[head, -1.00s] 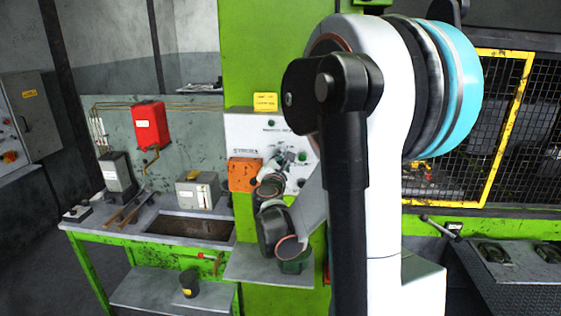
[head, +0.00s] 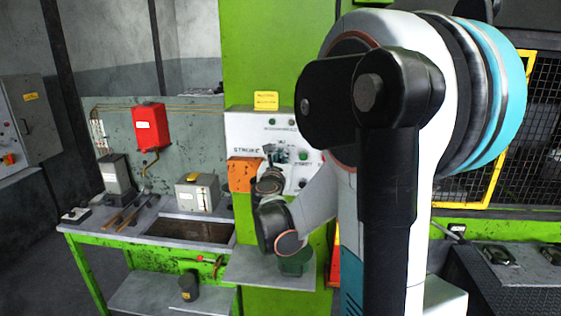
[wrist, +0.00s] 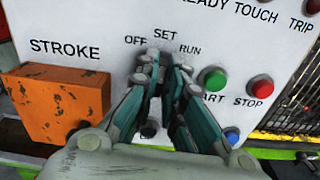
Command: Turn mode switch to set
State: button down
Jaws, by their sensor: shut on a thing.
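The white control panel (wrist: 100,20) carries the mode switch under the labels OFF, SET and RUN (wrist: 165,34). My gripper (wrist: 162,72) is at the switch position, its fingertips close together just below the word SET. It is shut on the mode switch, which the fingers mostly hide; I cannot read which way its handle points. In the head view my gripper (head: 277,152) is at the face of the panel (head: 240,126), partly hidden by my own wrist.
Right of my fingers are a green START button (wrist: 213,79), a red STOP button (wrist: 260,87) and a blue button (wrist: 232,136). An orange box (wrist: 60,103) juts out at the left under STROKE. A shelf (head: 245,275) with a dark green cup (head: 296,262) lies below.

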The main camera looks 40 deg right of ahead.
jog(key=shift+n, duration=0.4)
jog(key=c, duration=1.7)
grip_release()
jog(key=v, duration=1.2)
